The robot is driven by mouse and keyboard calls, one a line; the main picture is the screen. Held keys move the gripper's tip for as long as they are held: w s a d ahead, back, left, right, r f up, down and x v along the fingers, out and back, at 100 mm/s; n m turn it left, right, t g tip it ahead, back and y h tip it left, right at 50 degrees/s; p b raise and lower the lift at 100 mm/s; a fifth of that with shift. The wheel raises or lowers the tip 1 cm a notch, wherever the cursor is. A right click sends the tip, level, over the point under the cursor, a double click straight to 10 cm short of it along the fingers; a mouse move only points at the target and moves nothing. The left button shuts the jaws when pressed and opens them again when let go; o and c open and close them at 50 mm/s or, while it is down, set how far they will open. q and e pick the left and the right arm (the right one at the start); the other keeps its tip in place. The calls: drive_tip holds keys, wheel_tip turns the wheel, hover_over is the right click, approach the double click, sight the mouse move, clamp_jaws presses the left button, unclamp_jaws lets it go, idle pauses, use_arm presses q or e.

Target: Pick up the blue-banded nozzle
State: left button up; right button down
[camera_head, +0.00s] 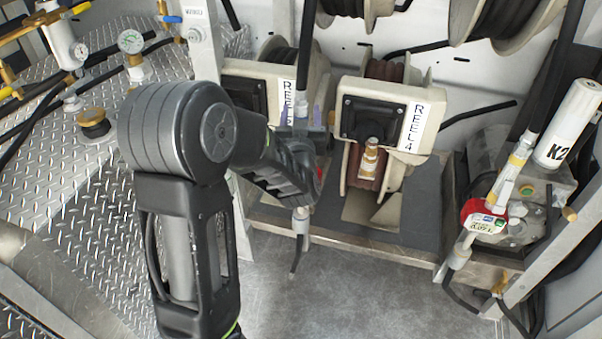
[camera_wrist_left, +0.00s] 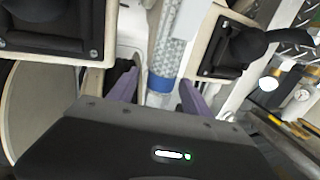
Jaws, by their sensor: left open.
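The blue-banded nozzle shows in the wrist view as a pale, mesh-textured tube with a blue band (camera_wrist_left: 166,84) near its lower visible end. In the head view, its hanging lower part (camera_head: 300,218) shows below my left gripper (camera_head: 301,112), and the gripper and wrist hide much of the rest. My left gripper is open. Its two purple fingers (camera_wrist_left: 157,82) stand one on each side of the nozzle in the wrist view, with the band between or just beyond them. I cannot tell whether either finger touches it. My right gripper is not in view.
Reel 4 (camera_head: 388,117) stands right of the gripper, with a brass fitting (camera_head: 370,160) at its front. Another labelled reel (camera_head: 243,90) is close behind the gripper. A nozzle with a red meter (camera_head: 483,216) hangs at the right, near a white K2 cylinder (camera_head: 568,123).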

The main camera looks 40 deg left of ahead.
use_arm(q)
clamp_jaws()
idle(0.5)
drive_tip(key=shift+r, duration=0.1)
idle(0.8)
